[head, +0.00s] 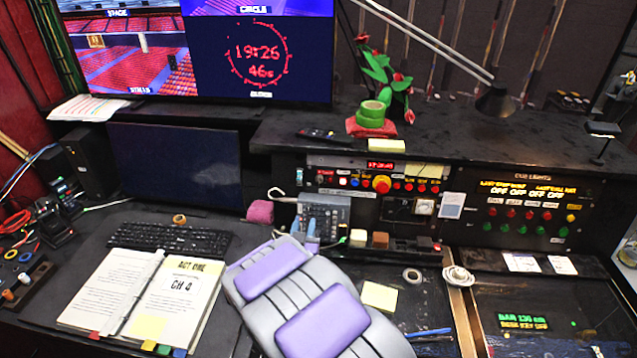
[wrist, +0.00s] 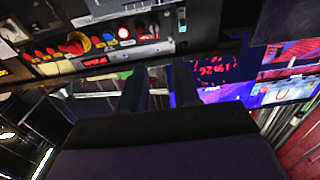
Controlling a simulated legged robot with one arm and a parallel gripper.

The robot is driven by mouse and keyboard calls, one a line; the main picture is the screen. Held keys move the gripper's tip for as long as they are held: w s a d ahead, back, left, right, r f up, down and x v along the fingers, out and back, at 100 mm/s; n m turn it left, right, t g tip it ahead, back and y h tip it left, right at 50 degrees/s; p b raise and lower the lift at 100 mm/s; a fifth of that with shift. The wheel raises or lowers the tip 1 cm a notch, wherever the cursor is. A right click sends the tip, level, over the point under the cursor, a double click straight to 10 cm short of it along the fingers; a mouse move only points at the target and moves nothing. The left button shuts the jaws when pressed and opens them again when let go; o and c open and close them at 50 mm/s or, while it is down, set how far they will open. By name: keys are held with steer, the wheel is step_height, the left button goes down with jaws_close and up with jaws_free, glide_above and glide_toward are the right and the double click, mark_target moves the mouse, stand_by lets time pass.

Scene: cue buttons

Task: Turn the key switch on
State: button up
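A control panel (head: 410,186) stands upright at the back of the desk. It carries a large red mushroom button (head: 381,184) on yellow and a row of small controls. The key switch is too small to pick out surely among the controls at the panel's left end. The wrist view shows this panel upside down, with the mushroom button (wrist: 77,43) and a lit white button (wrist: 123,32). My gripper (head: 305,226) is before the panel's left end, partly hidden behind my arm. In the wrist view its fingers (wrist: 159,75) are apart with nothing between them. A green display (head: 523,322) seems to read "DESK KEY OFF".
A grey fader box (head: 325,211) lies close around my gripper. A pink roll (head: 260,211) is left of it. A second panel (head: 525,215) with red and green buttons is on the right. A keyboard (head: 171,238) and an open binder (head: 145,292) cover the left desk.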

glide_toward(318, 185)
steer(key=w+b, duration=0.1)
steer(key=w, duration=0.6)
steer(key=shift+w+d, duration=0.35)
steer(key=shift+w, duration=0.3)
steer(key=shift+w+a+r, duration=0.1)
steer(key=shift+w, duration=0.15)
steer(key=shift+a, duration=0.45)
steer(key=shift+d, duration=0.4)
jaws_close()
steer(key=shift+a, duration=0.1)
